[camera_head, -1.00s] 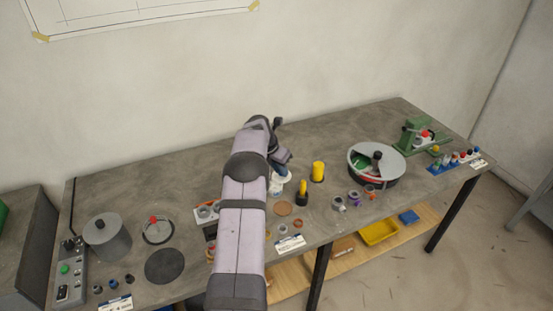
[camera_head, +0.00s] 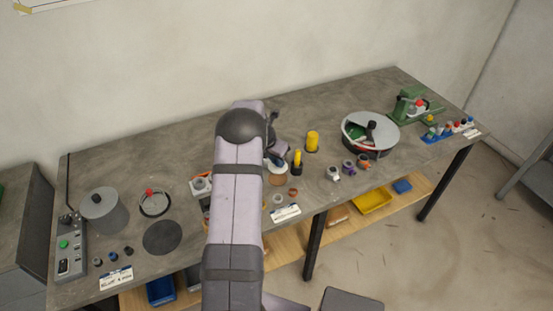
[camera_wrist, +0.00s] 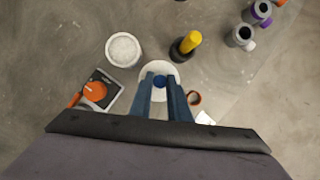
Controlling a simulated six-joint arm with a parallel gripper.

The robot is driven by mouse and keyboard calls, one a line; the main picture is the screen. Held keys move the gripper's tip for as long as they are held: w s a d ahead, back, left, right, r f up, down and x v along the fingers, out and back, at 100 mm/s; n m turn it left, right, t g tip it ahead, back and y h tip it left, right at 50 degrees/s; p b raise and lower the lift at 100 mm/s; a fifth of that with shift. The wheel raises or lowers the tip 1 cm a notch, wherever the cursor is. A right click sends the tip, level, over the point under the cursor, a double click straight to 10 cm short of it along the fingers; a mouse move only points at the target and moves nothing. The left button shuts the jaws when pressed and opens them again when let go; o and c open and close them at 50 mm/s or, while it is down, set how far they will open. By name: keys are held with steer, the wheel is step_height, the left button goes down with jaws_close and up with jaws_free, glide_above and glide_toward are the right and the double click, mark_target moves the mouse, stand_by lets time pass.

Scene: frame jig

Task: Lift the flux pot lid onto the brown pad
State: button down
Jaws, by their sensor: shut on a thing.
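The flux pot lid, a white disc (camera_wrist: 150,69) with a blue knob (camera_wrist: 160,80), is under my gripper (camera_wrist: 160,84) in the wrist view. My gripper's blue fingers are shut on the knob. The open flux pot, a round pot with white contents (camera_wrist: 123,50), stands apart, up and left of the lid. The brown pad (camera_head: 277,181) shows partly in the head view beside my arm. In the wrist view the lid seems to cover the pad. The gap between lid and pad is too small to judge.
A black holder with a yellow-topped tool (camera_wrist: 187,45) stands close to the lid's upper right. A small brown ring (camera_wrist: 194,98) lies at its right. A box with an orange knob (camera_wrist: 95,91) sits left. The front edge of the bench is near.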

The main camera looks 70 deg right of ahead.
mark_target(276, 165)
steer(key=shift+f+b, duration=1.55)
steer(key=shift+f, duration=0.75)
steer(key=shift+f+p, duration=0.3)
steer(key=shift+f, duration=0.2)
stand_by(0.6)
steer(key=c, duration=1.5)
jaws_free()
steer(key=shift+c, duration=0.2)
steer(key=shift+o, duration=0.5)
steer(key=shift+r, duration=0.1)
steer(key=shift+r+p, duration=0.65)
steer(key=shift+p, duration=0.15)
